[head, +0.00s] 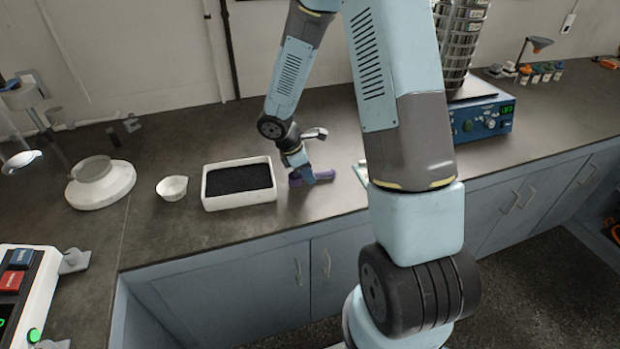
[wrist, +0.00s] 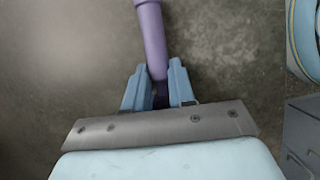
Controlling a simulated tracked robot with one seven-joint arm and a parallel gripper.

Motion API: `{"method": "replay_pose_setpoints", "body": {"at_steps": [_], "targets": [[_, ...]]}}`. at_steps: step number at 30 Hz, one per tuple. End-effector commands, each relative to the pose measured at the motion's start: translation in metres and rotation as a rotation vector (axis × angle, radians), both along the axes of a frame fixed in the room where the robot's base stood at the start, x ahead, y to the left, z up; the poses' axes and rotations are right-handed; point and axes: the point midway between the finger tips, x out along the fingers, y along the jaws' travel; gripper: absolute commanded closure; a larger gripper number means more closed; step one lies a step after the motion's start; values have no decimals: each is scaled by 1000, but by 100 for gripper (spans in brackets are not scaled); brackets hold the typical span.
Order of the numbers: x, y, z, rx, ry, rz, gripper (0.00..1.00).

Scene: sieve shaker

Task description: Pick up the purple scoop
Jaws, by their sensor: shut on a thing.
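The purple scoop (head: 322,175) is at my gripper (head: 300,172) on the dark bench, just right of the white tray of black granules. In the wrist view, the scoop's purple handle (wrist: 151,40) runs up from between the two blue fingers of my gripper (wrist: 158,88). The fingers are shut on the handle. The scoop's far end is out of the wrist view, and my gripper hides part of it in the head view. I cannot tell whether the scoop touches the bench.
The white tray (head: 238,205) stands close left of my gripper, with a small white cup (head: 172,188) beyond it. A round white device (head: 100,188) is farther left. The sieve shaker (head: 482,118) stands at the right. Bare bench lies behind the tray.

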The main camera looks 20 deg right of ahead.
Motion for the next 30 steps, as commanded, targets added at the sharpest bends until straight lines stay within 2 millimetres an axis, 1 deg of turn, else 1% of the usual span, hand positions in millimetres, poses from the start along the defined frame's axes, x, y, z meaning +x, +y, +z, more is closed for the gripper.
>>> {"method": "replay_pose_setpoints", "body": {"at_steps": [8,11,14,17,18,20,30], "targets": [[0,0,0,0,1,0,100],[0,0,4,0,0,0,100],[0,0,12,0,-2,-2,100],[1,0,27,0,-4,-3,100],[1,0,34,1,-6,-1,100],[-8,0,41,0,-3,-1,100],[-50,-1,91,-1,-4,0,100]]}}
